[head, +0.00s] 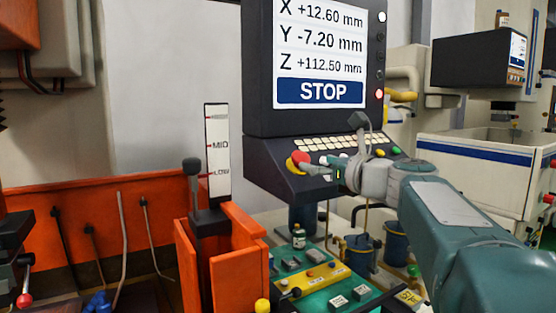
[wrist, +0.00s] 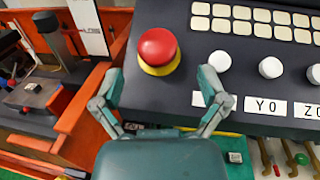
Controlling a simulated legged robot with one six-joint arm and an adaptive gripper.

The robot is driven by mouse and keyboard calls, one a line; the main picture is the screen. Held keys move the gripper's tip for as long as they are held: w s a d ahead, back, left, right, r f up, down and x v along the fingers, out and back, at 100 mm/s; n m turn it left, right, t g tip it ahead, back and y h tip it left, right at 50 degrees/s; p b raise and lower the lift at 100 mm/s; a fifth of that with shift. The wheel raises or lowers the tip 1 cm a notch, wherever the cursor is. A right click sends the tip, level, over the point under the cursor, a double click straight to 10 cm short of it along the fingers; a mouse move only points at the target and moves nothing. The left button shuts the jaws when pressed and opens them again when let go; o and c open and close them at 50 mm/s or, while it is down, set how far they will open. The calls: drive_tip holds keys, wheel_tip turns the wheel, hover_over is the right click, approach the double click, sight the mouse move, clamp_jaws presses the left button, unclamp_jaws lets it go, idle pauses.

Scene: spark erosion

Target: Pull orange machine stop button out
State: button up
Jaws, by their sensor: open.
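The stop button is a red mushroom cap (wrist: 157,47) on a yellow ring, set on the dark sloping control panel (wrist: 185,80). In the head view the red cap (head: 300,158) shows at the panel's left end, partly hidden by my gripper. My gripper (wrist: 161,82) is open and empty in the wrist view. Its two fingers stand apart, left and right of the button's line, with the button just beyond the tips. In the head view my gripper (head: 318,167) reaches in from the right, close to the button. I cannot tell whether it touches it.
White round knobs (wrist: 219,61) and pale keys (wrist: 242,18) lie right of the button. The screen (head: 320,55) above the panel reads STOP. An orange tank (head: 237,268) with a level gauge (head: 217,150) stands left. A green bench (head: 318,280) with parts lies below.

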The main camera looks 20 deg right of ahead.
sight(307, 161)
drive_tip(key=x, duration=0.4)
drive_tip(key=shift+a, duration=0.3)
drive_tip(key=shift+w, duration=0.45)
